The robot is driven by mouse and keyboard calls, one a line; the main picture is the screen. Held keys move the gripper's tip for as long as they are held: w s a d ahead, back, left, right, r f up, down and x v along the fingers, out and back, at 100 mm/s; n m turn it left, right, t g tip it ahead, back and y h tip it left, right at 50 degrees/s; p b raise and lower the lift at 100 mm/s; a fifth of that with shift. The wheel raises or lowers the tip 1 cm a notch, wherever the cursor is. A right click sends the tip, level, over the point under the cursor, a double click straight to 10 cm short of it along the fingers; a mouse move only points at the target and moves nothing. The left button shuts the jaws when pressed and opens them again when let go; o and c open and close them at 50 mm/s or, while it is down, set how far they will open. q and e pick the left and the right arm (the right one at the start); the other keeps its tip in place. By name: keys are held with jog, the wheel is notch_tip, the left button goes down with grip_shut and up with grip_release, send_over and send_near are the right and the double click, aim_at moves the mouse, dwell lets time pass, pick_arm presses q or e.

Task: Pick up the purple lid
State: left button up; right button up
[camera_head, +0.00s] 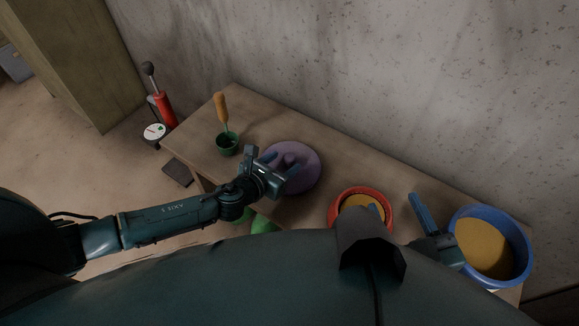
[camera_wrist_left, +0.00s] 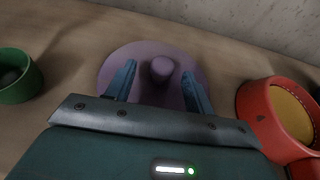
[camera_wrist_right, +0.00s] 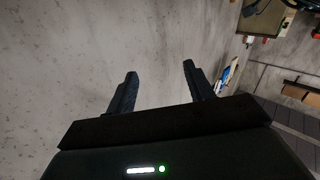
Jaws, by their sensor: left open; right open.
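The purple lid (camera_head: 308,160) lies on the wooden table, a round disc with a knob in its middle. In the left wrist view the lid (camera_wrist_left: 135,56) is straight ahead, with its knob between and beyond the fingers. My left gripper (camera_head: 282,166) is open over the near left part of the lid; its fingers (camera_wrist_left: 158,88) point toward the knob on either side, and I cannot tell whether they touch it. My right gripper (camera_head: 425,222) is open and empty beside the blue bucket, far from the lid. In the right wrist view its fingers (camera_wrist_right: 160,85) face the bare wall.
A red bowl (camera_head: 335,206) with yellow contents stands right of the lid. A blue bucket (camera_head: 525,262) with yellow contents is at the far right. A green pot (camera_head: 228,147) with an orange-handled tool (camera_head: 221,107) stands left. The concrete wall (camera_head: 400,80) runs behind the table.

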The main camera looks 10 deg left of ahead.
aim_at(293, 155)
pick_arm(q)
jog(key=b+x, duration=0.1)
jog(key=x, duration=0.3)
jog(key=shift+d+r+b, duration=0.15)
jog(key=shift+b, duration=0.15)
jog(key=shift+w+d, duration=0.2)
jog(key=shift+w, duration=0.35)
pick_arm(e)
jog(key=shift+s+a+n+t+y, duration=0.1)
jog(key=shift+a+n+t+y, duration=0.4)
jog(key=shift+y, duration=0.2)
pick_arm(q)
jog(key=shift+c, duration=0.2)
grip_shut()
pick_arm(e)
jog(key=shift+d, duration=0.1)
